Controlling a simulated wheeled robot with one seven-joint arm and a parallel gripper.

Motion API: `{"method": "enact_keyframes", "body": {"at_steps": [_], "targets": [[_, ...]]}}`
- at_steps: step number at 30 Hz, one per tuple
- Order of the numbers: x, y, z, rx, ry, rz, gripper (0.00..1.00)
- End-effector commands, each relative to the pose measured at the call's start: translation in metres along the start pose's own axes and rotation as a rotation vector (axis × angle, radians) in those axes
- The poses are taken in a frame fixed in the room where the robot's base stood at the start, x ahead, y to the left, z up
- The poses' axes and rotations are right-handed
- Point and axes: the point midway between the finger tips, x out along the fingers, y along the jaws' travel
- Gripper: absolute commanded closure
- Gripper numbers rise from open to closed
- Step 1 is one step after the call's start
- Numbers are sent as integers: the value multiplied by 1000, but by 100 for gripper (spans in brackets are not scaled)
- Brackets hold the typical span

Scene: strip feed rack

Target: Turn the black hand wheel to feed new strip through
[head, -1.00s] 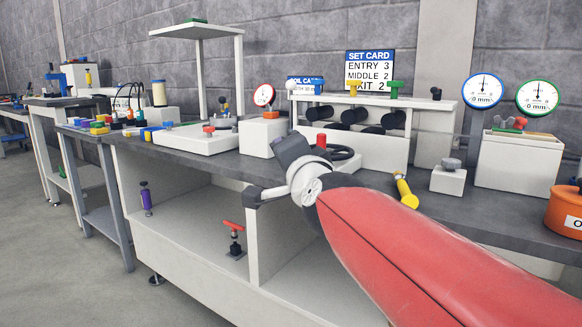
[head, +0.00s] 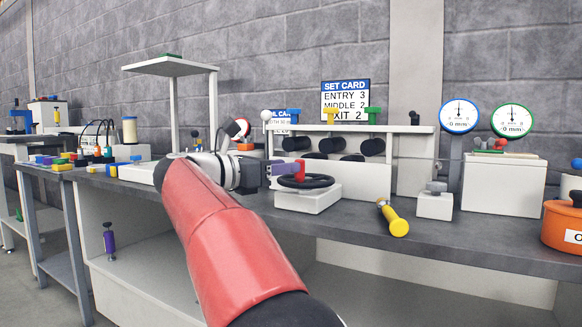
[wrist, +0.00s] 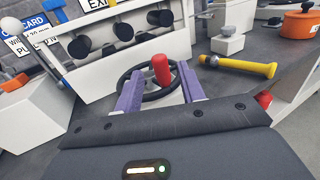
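The black hand wheel (head: 318,182) lies flat on a white block in front of the roller stand. Its red knob (head: 300,166) stands upright on the rim. My gripper (head: 285,169) reaches in from the left at knob height. In the wrist view, the two purple fingers of my gripper (wrist: 160,73) are apart, one on each side of the red knob (wrist: 161,64). I see gaps between the knob and both fingers. The wheel (wrist: 148,96) shows behind and between the fingers, which hide parts of its rim.
The white roller stand (head: 360,178) with dark rollers stands just behind the wheel. A yellow-handled tool (head: 394,219) lies on the bench to the right, near a small white block with a grey knob (head: 435,203). A set card (head: 345,100) stands behind the stand.

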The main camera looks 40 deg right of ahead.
Motion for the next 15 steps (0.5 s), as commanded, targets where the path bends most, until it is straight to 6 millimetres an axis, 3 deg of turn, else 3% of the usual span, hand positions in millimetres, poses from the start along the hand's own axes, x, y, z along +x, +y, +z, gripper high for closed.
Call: {"method": "enact_keyframes", "body": {"at_steps": [6,15], "targets": [[35,0,0,-3,-1,-1,61],[52,0,0,-3,-2,2,61]]}}
